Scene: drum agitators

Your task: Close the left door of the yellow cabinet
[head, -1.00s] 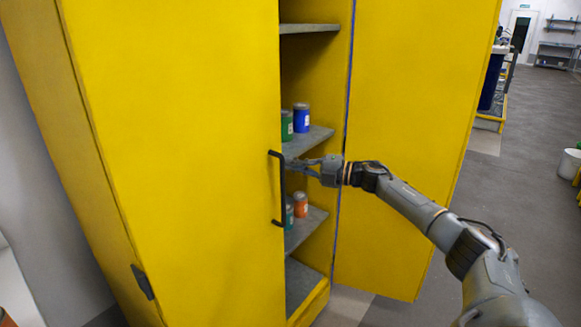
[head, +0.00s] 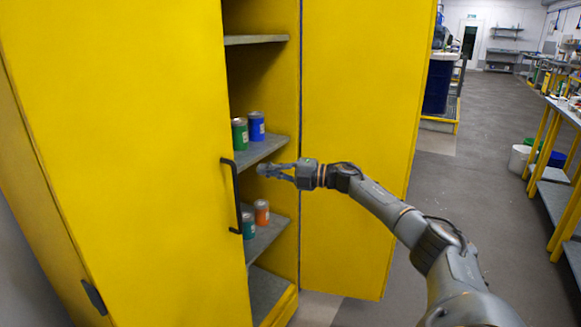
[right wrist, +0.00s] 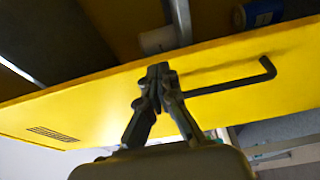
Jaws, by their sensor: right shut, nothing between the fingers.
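The yellow cabinet shows its grey shelves (head: 262,149) through the open right half. Its left door (head: 120,150) lies across the left half of the front; I cannot tell if it is fully flush. A black bar handle (head: 236,198) is near that door's right edge, and also shows in the right wrist view (right wrist: 240,80). My right gripper (head: 262,170) is shut and empty, just right of the handle, apart from it in the head view. In the right wrist view its fingertips (right wrist: 157,72) are together in front of the yellow door. My left gripper is not in view.
The right door (head: 360,140) stands wide open beside my right arm. Green (head: 240,134) and blue (head: 257,127) cans stand on one shelf, teal and orange (head: 262,212) ones below.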

